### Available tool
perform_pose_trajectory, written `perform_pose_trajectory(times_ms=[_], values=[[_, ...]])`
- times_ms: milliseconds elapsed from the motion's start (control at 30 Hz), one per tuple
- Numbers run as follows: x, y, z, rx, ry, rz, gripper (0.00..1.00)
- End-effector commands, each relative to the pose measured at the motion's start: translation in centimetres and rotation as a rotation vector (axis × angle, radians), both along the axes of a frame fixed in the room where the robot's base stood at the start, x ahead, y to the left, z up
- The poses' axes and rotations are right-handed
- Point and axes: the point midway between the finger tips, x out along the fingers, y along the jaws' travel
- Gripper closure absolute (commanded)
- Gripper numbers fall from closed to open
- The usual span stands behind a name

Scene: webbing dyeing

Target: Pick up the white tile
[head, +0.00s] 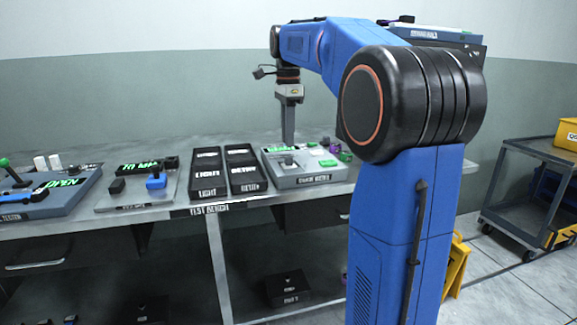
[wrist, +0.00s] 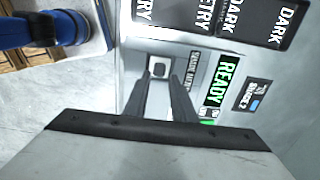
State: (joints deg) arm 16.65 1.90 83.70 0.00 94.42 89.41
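A small white square with a dark centre (wrist: 158,70) shows between my fingertips in the wrist view; I cannot tell if it is the white tile or part of the meter. The grey shade meter (head: 305,178) lies on the bench, and its green READY display (wrist: 226,80) shows in the wrist view. My gripper (head: 288,142) points down over the meter's left part. In the wrist view its two fingers (wrist: 160,80) stand apart with nothing clearly held. A small pale piece (head: 315,152) lies at the meter's back; it is too small to identify.
Dark labelled trays (head: 208,190) stand left of the meter. Further left are a panel with a blue knob (head: 156,181) and an OPEN tester (head: 45,195). Small green and purple pieces (head: 334,146) lie at the meter's back right. A cart (head: 520,190) stands right.

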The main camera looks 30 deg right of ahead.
Motion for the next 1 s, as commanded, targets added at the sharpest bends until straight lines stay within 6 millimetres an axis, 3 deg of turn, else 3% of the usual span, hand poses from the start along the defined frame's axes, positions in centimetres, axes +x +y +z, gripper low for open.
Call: perform_pose_trajectory(times_ms=[267,600,900,933,1000], values=[[-0.1,0.0,-1.8,0.001,0.002,0.000,0.77],[-0.2,-0.2,-5.9,0.000,0.001,0.000,0.77],[-0.1,-0.2,-6.3,0.000,-0.001,0.000,0.77],[-0.1,-0.2,-6.3,0.000,-0.001,0.000,0.79],[-0.1,-0.2,-6.3,0.000,-0.001,0.000,0.96]])
